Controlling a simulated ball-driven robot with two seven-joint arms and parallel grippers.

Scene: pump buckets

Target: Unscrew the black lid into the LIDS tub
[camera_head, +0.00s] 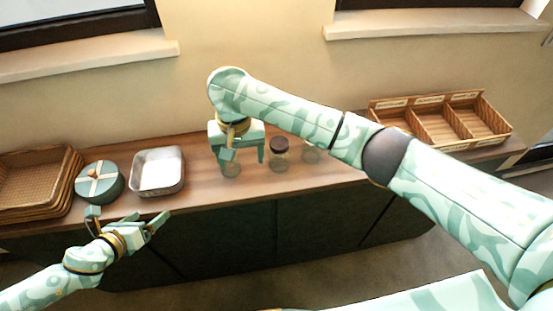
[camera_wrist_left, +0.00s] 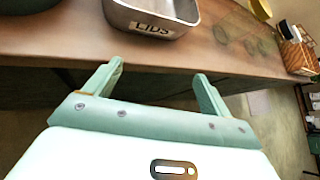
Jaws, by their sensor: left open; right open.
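The black lid (camera_head: 279,145) sits on an upright glass jar (camera_head: 279,161) near the middle of the wooden counter. The LIDS tub (camera_head: 158,192) is a grey metal tray left of the jars; its labelled wall shows in the left wrist view (camera_wrist_left: 128,18). My right gripper (camera_head: 243,161) points down, open, left of the black-lidded jar. A clear jar (camera_head: 231,170) with no visible lid stands at its fingers; I cannot tell whether it is between them. My left gripper (camera_head: 127,214) is open and empty, in front of the counter below the tub, also in the left wrist view (camera_wrist_left: 158,72).
A round green tin (camera_head: 100,184) and stacked wicker trays (camera_head: 38,185) stand left of the tub. Another clear jar (camera_head: 311,153) is partly hidden by my right arm. A wooden divided organizer (camera_head: 440,122) is at the right. Bare counter lies between tub and jars.

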